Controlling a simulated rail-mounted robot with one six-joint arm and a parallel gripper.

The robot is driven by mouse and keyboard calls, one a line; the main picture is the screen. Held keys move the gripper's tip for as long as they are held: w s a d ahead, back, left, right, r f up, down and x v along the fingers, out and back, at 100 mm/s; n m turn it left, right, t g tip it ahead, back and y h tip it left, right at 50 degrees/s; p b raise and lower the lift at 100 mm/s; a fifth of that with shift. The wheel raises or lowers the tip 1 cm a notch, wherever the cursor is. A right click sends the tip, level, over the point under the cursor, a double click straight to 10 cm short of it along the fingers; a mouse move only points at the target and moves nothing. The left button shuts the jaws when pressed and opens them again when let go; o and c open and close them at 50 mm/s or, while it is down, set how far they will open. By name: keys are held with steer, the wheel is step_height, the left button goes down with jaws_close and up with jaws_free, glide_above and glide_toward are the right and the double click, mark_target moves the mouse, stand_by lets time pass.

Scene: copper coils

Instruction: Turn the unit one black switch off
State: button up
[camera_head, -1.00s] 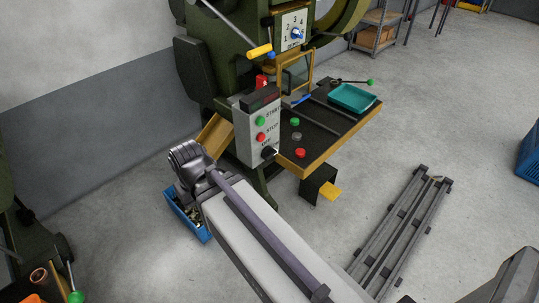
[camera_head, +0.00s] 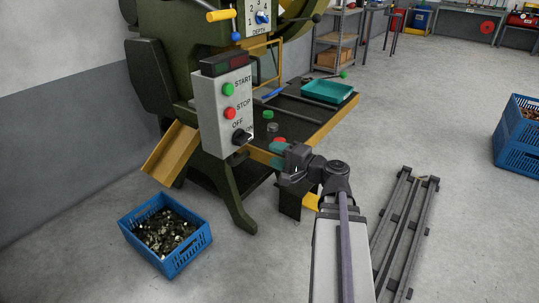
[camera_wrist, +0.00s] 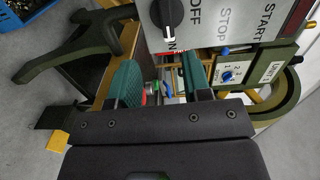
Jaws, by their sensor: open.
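The black switch (camera_head: 242,137) is a rotary knob low on the grey control box (camera_head: 207,108), below the STOP button, with OFF and ON lettering beside it. In the wrist view the black switch (camera_wrist: 168,14) is at the top edge, and its white mark points toward the ON lettering. My gripper (camera_head: 279,157) is to the right of and below the switch in the head view, apart from it. In the wrist view my gripper (camera_wrist: 161,78) has two teal fingers spread apart, with nothing held between them. The switch lies beyond the fingertips.
A green START button (camera_head: 227,89) and a red STOP button (camera_head: 230,113) sit above the switch. A black worktable with a teal tray (camera_head: 327,92) is behind my gripper. A blue crate of scrap (camera_head: 166,236) stands on the floor at left. Grey rails (camera_head: 405,235) lie at right.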

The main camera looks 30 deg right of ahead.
mark_target(247, 140)
steer(key=x, duration=0.7)
steer(key=r+x, duration=0.1)
steer(key=x, duration=0.3)
steer(key=shift+w, duration=0.15)
steer(key=shift+c, duration=0.4)
jaws_close()
